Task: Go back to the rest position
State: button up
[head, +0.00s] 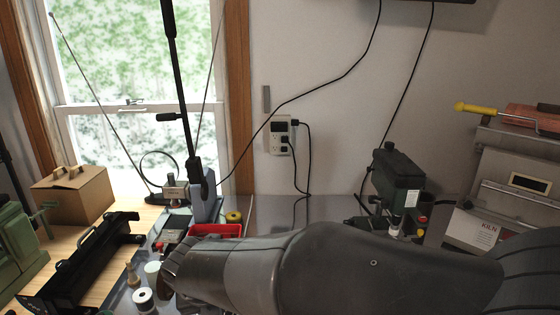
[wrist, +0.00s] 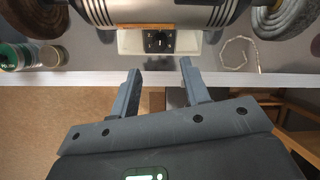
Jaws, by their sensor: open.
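In the wrist view my gripper (wrist: 160,82) is open, with its two grey fingers apart and nothing between them. The fingertips point toward the front edge of a grey bench (wrist: 85,80), just short of the machine on it. In the head view my dark arm stretches across the lower right and hides much of the bench behind it. The gripper fingers cannot be made out there.
A bench grinder (wrist: 165,14) with two wheels stands close ahead of the fingers. A chain (wrist: 238,52) lies right of it, jars (wrist: 14,57) left. The head view shows a red tray (head: 228,231), a white spool (head: 144,300) and a kiln (head: 473,230).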

jog(key=x, duration=0.8)
jog(key=shift+f, duration=0.1)
jog(key=shift+m, duration=0.7)
notch_tip(320, 180, up, 6)
jog(key=m, duration=0.2)
jog(key=s+d+r+m+h, duration=0.1)
jog(key=d+r+m, duration=0.2)
jog(key=d+m, duration=0.4)
jog(key=s+d+r+m+h, duration=0.1)
jog(key=s+d+r+m, duration=0.1)
jog(key=d+m, duration=0.45)
jog(key=s+d+r+m+y, duration=0.1)
jog(key=s+d+m, duration=0.4)
jog(key=m, duration=0.6)
jog(key=s+d+r+m+t+y, duration=0.1)
jog(key=s+d+r+m, duration=0.1)
jog(key=s+d+m, duration=0.4)
jog(key=d+m, duration=0.3)
jog(key=m, duration=0.2)
jog(key=shift+d+r, duration=0.2)
jog(key=shift+r, duration=0.2)
